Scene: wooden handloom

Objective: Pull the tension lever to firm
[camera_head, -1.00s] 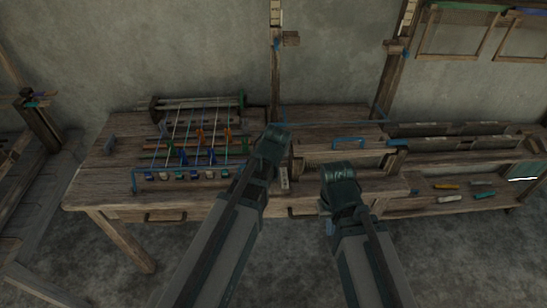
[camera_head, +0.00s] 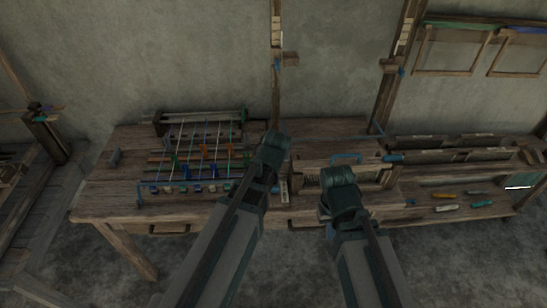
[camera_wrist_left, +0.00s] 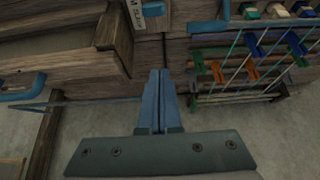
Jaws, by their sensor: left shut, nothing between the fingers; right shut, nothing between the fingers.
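A small pale scale plate (camera_head: 284,189) stands at the front of the loom table, right of the threads. In the left wrist view a lettered plate (camera_wrist_left: 136,14) shows at the top, with a short blue piece (camera_wrist_left: 153,9) beside it that may be the tension lever; its setting cannot be read. My left gripper (camera_head: 274,142) is shut and empty above the table, beyond the plate in the head view. Its closed fingers (camera_wrist_left: 160,100) are apart from the plate in the wrist view. My right gripper (camera_head: 338,178) is shut and empty over the box right of the plate.
The loom's threads (camera_head: 205,150) and coloured clips lie left of my left gripper. A blue handle (camera_head: 346,157) sits on the box behind my right gripper. A shelf (camera_head: 420,211) at right holds several small coloured tools. Bare tabletop (camera_head: 110,190) shows at far left.

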